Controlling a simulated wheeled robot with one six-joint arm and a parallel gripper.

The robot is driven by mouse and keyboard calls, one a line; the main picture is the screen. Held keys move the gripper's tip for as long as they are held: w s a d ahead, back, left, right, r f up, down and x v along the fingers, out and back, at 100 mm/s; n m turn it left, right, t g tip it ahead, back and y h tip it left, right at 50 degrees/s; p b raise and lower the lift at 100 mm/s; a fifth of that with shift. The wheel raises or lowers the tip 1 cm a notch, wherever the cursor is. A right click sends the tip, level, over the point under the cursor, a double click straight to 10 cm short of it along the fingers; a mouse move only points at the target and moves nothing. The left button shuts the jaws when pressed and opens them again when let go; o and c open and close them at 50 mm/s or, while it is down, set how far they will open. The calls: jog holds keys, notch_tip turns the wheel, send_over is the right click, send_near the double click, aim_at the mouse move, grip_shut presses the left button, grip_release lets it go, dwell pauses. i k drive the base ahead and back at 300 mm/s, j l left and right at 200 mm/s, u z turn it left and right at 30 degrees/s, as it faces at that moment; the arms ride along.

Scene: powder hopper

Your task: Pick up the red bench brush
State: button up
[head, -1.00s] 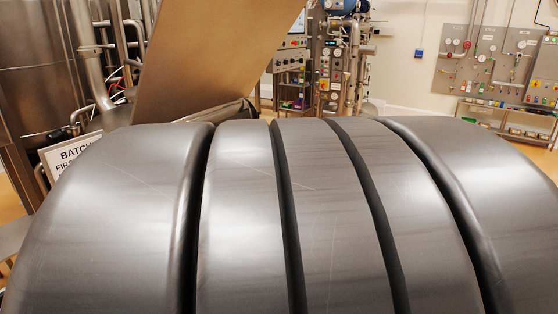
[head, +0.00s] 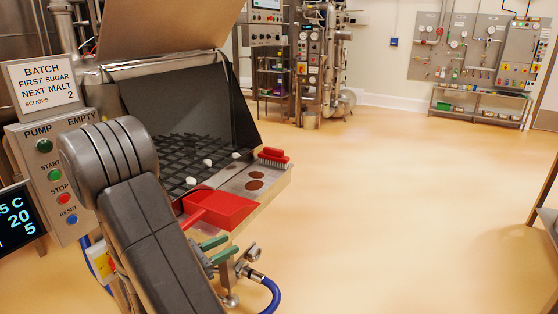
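The red bench brush (head: 274,156) lies on the metal ledge at the right side of the hopper, its pale bristles facing down. It sits beyond the red scoop or dustpan (head: 220,208) and beside two brown round patches (head: 255,179). My arm fills the lower left of the head view, in front of the hopper.
The hopper's dark grate (head: 190,155) holds a few white lumps, with its raised lid (head: 160,28) behind. A control panel (head: 58,180) with buttons and a batch sign (head: 43,85) stand left. Green-handled valves (head: 215,250) and a blue hose are below. Floor at right is clear.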

aim_at(274, 158)
jog(key=i+l, duration=0.4)
jog(key=l, duration=0.15)
jog(key=i+l, duration=0.35)
jog(key=l, duration=0.2)
jog(key=i+l+u, duration=0.55)
jog(key=i, duration=0.2)
jog(key=i+u, duration=0.15)
jog(key=i, duration=0.2)
